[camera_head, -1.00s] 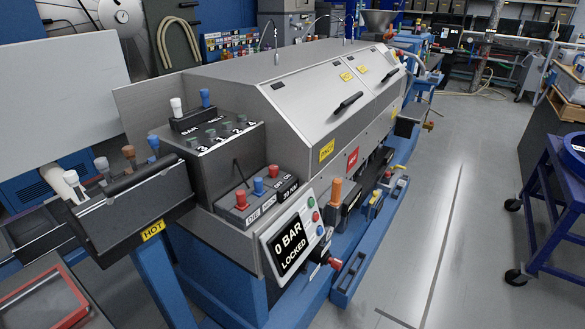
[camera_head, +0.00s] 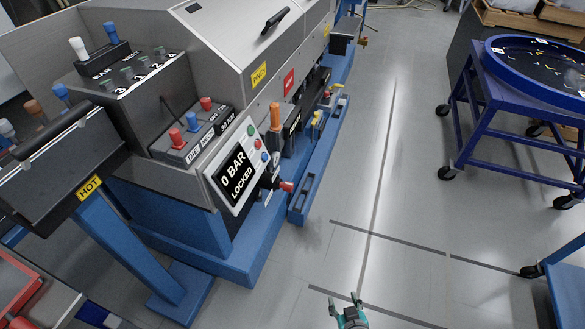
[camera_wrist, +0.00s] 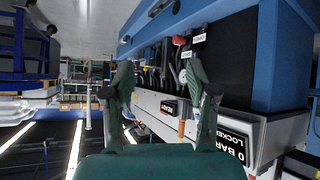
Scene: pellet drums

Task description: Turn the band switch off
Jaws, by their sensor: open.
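The grey and blue machine stands at left in the head view. Its dark control box (camera_head: 160,150) carries red, blue and red knobs; the middle one is the blue knob (camera_head: 191,120). Small labels lie in front of them, one reading DIE; I cannot read which one names the band switch. A thin dark lever (camera_head: 172,108) rises behind the knobs. My gripper (camera_head: 345,301) is open and empty at the bottom of the head view, over the floor, well away from the box. In the wrist view my open fingers (camera_wrist: 160,80) have the machine beyond them, turned over.
A screen (camera_head: 237,174) reads 0 BAR LOCKED beside the box. An orange handle (camera_head: 275,116) and a red knob (camera_head: 287,186) stick out nearby. A HOT label (camera_head: 89,187) marks the left unit. A blue cart (camera_head: 480,110) stands at right. The floor between is clear.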

